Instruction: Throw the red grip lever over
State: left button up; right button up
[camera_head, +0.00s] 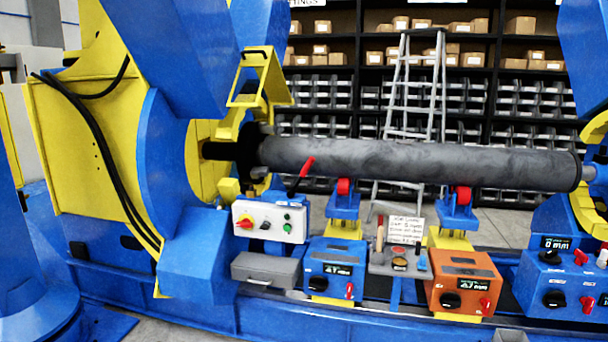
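The lever with the red grip (306,167) stands in front of the left part of a long dark grey pipe (420,163), just right of the black chuck. Its red grip points up and to the right, and its dark lower end slants down to the left, above the white control box. The pipe lies level, with its left end at the black chuck (252,152) on the blue and yellow positioner. Neither of my grippers shows in the head view, so nothing of mine is seen touching the lever.
A white control box (270,221) sits below the lever. Two roller supports with red rollers (344,187) stand under the pipe. A blue box (334,268), an orange box (464,283) and a right blue box (562,285) line the front. A ladder (415,90) and shelves stand behind.

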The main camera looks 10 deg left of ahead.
aim_at(303, 174)
jog(key=i, duration=2.1)
jog(key=j+u, duration=0.05)
jog(key=j, duration=0.05)
